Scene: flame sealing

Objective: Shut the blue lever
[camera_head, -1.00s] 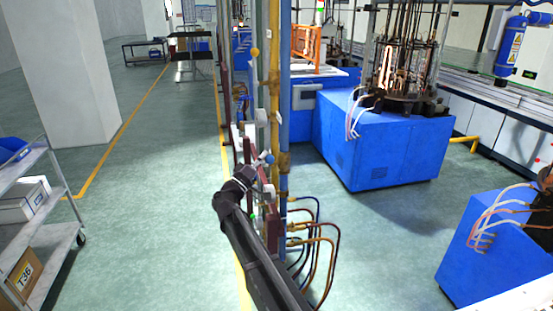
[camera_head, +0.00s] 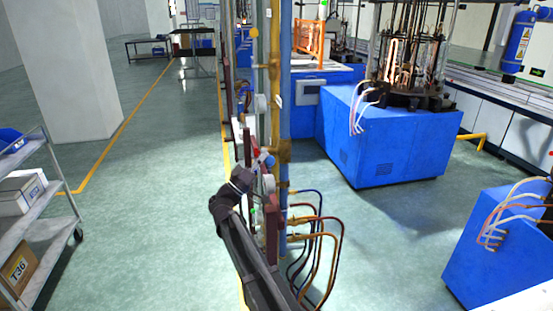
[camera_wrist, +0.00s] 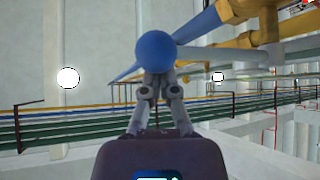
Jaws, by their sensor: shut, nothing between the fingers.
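The blue lever's round knob (camera_head: 266,160) shows in the head view beside the upright pipes, just above and right of my gripper (camera_head: 253,172). In the wrist view the blue knob (camera_wrist: 156,48) sits directly in front of my gripper's fingertips (camera_wrist: 157,76), covering their very ends. The fingers are shut with nothing held between them. They appear to meet the knob's lower side, but I cannot tell if they touch. A blue bar runs from behind the knob to the upper right. The lever's pivot is not clear in either view.
A yellow knob (camera_head: 254,32) sits higher on the pipe rack. A blue pipe (camera_head: 285,110) stands close right of my gripper, with curved hoses (camera_head: 325,235) low down. A blue machine (camera_head: 385,145) stands right; a grey cart (camera_head: 55,215) stands left. The floor between is clear.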

